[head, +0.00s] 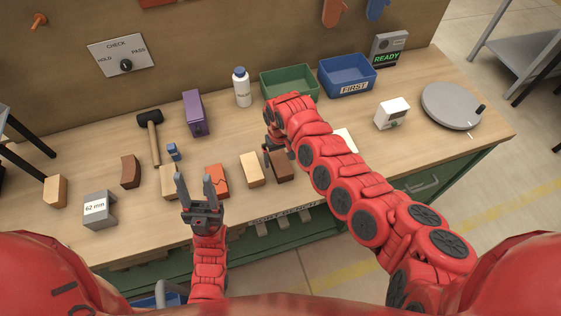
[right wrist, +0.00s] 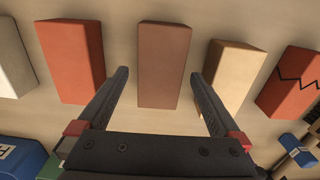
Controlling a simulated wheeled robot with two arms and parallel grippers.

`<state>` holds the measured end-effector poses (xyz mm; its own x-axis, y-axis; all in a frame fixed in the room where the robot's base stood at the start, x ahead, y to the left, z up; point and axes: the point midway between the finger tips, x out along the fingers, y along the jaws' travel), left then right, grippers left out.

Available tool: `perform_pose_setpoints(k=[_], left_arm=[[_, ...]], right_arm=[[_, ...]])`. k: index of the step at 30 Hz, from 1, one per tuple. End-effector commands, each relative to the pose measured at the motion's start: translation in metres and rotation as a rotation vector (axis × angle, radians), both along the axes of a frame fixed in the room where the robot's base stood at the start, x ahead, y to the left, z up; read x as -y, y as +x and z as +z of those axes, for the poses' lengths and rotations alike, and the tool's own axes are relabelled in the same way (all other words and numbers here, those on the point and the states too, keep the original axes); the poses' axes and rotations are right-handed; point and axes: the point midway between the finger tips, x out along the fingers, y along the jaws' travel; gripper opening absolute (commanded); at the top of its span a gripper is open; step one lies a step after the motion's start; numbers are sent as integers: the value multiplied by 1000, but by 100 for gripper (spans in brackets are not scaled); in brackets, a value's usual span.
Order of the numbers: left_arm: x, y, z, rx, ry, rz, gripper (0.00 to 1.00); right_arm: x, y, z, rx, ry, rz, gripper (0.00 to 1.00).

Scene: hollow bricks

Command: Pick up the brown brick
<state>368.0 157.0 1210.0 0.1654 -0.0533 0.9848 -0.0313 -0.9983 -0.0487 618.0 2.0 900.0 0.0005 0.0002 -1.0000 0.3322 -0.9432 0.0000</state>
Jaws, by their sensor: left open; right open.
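The brown brick (head: 281,167) lies on the workbench, partly hidden by my right arm in the head view. In the right wrist view the brown brick (right wrist: 164,65) is whole and centred, in line with the gap between my right fingers. My right gripper (head: 276,148) is open and empty at the brick; its fingertips show in the right wrist view (right wrist: 159,76) on either side of it. I cannot tell the exact height above it. My left gripper (head: 194,180) is open and empty near the bench's front edge, left of the cracked red brick (head: 216,180).
A tan brick (right wrist: 231,72) and a red brick (right wrist: 72,58) flank the brown one closely. Green (head: 290,75) and blue (head: 347,65) bins stand behind.

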Motion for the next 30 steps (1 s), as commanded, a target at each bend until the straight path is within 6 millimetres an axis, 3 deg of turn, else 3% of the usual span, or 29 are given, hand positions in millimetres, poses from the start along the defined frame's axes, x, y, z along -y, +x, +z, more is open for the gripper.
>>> perform_pose_setpoints(k=[6, 13, 30], left_arm=[[0, 0, 4, 0, 0, 0, 50], [0, 0, 4, 0, 0, 0, 50], [0, 0, 4, 0, 0, 0, 50]], right_arm=[[0, 0, -20, -1, -3, 1, 100], [0, 0, -21, -1, 0, 0, 100], [0, 0, -21, -1, 0, -1, 0]])
